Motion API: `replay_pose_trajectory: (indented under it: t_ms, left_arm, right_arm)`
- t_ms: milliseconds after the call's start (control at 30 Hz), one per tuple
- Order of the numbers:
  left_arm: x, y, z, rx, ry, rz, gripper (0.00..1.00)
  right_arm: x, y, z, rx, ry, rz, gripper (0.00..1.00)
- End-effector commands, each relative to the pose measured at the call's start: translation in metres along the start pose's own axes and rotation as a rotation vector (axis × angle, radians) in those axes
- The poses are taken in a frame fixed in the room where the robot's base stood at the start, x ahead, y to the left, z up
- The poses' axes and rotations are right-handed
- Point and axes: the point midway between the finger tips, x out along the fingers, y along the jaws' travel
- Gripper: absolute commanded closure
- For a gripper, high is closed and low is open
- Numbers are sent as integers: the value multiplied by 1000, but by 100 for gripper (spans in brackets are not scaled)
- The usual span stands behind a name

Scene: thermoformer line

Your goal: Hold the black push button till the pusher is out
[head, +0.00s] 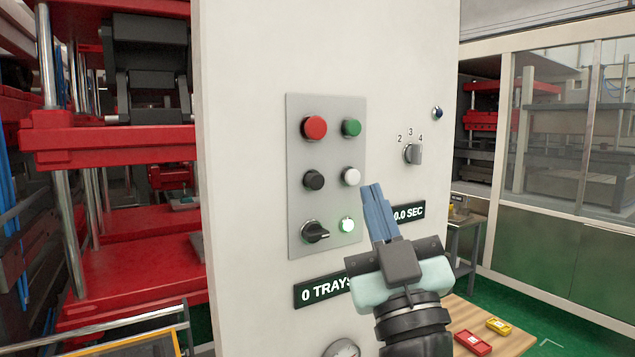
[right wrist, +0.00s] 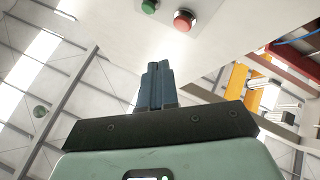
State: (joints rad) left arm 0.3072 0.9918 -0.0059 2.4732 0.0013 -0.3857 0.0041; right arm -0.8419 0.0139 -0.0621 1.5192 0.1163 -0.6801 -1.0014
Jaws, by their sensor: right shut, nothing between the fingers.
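The black push button (head: 313,180) is on the left of the middle row of the grey button plate (head: 328,130), on the white cabinet front. My right gripper (head: 372,187) is shut and empty, its blue fingers together. In the head view its tips show just right of the plate, to the right of the white button (head: 351,176) and apart from the black one. In the right wrist view the shut fingers (right wrist: 158,66) point up toward the panel, with the red and green buttons beyond. The pusher cannot be made out. My left gripper is not in view.
The plate also has a red button (head: 314,127), a green button (head: 351,128), a black selector (head: 316,232) and a lit white-green lamp (head: 346,225). A numbered knob (head: 413,153) is to the right. Displays read "0 TRAYS" (head: 322,290) and "0.0 SEC" (head: 408,213). A red press (head: 110,140) stands left.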

Motion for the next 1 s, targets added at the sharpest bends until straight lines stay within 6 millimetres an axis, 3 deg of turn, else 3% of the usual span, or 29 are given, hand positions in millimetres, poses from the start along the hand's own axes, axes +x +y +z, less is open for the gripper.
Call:
replay_pose_trajectory:
  t_ms: [267, 600, 1000]
  left_arm:
    - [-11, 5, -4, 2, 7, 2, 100]
    - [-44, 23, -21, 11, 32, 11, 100]
    - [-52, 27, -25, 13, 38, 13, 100]
  right_arm:
    - [13, -8, 8, -2, -2, -2, 100]
    - [48, -32, 30, -3, 1, -3, 100]
    - [62, -45, 45, 0, 0, -1, 100]
